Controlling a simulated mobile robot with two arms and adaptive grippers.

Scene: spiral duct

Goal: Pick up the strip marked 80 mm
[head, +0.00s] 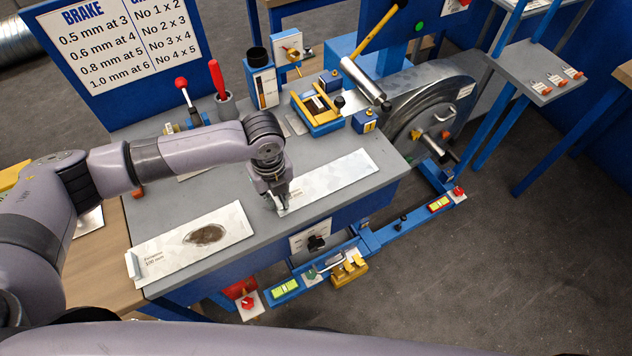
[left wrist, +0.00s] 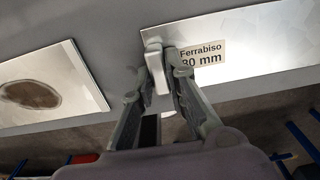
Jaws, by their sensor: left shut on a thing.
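The strip marked 80 mm (head: 335,178) is a bright metal sheet lying on the grey bench top, right of the other strip. In the left wrist view its label (left wrist: 201,54) reads "Ferrabiso" and "80 mm", with the first digit partly covered by a finger. My left gripper (head: 281,203) points down at the strip's left end. In the left wrist view its fingers (left wrist: 163,70) are closed around a pale upright tab (left wrist: 153,62) at that end. The strip looks flat on the bench. My right gripper is not in view.
A second strip (head: 165,250), marked 100 mm and brown-stained, lies on the bench to the left. Blue rails (head: 400,225) run below the front edge.

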